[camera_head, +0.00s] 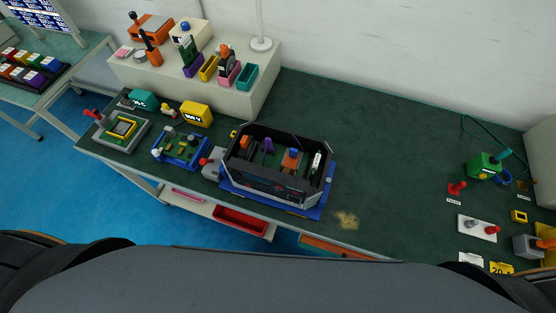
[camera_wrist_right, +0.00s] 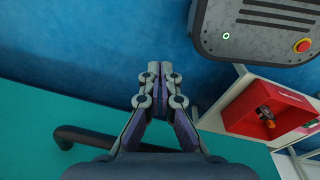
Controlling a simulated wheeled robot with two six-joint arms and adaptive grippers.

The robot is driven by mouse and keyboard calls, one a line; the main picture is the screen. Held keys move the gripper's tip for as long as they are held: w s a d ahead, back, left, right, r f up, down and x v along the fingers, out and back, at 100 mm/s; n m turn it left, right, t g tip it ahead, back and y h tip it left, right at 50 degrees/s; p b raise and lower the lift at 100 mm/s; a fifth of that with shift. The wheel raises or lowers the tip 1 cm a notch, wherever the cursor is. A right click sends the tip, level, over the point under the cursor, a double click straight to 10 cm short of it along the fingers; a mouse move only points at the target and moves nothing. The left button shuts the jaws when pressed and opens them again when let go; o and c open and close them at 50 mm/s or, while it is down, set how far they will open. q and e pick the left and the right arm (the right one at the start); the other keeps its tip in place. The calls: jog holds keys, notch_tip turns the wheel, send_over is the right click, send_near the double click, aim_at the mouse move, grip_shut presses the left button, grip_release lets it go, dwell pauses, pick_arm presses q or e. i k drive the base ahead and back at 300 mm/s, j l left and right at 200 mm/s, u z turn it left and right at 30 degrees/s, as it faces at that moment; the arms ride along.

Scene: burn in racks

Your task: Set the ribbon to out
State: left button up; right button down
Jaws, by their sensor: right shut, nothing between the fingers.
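I cannot make out a part that is clearly the ribbon in the head view. A black open-topped rack unit (camera_head: 262,182) stands on a blue base (camera_head: 315,210) on the green bench, with orange, purple and white parts inside it. Some of its inside is hidden by its walls. My right gripper (camera_wrist_right: 160,72) shows in the right wrist view, shut with nothing between its fingertips and away from the bench top. Neither gripper shows in the head view.
A blue fixture (camera_head: 181,148) and a grey frame (camera_head: 122,131) stand left of the rack unit. A pale shelf (camera_head: 265,82) with tools is behind. A red bin (camera_head: 240,222) sits below the front edge.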

aim_at(291, 159)
jog(key=k+u, duration=0.3)
jog(key=k, duration=0.15)
jog(key=k+j+u, duration=0.3)
jog(key=k, duration=0.15)
jog(key=l, duration=0.1)
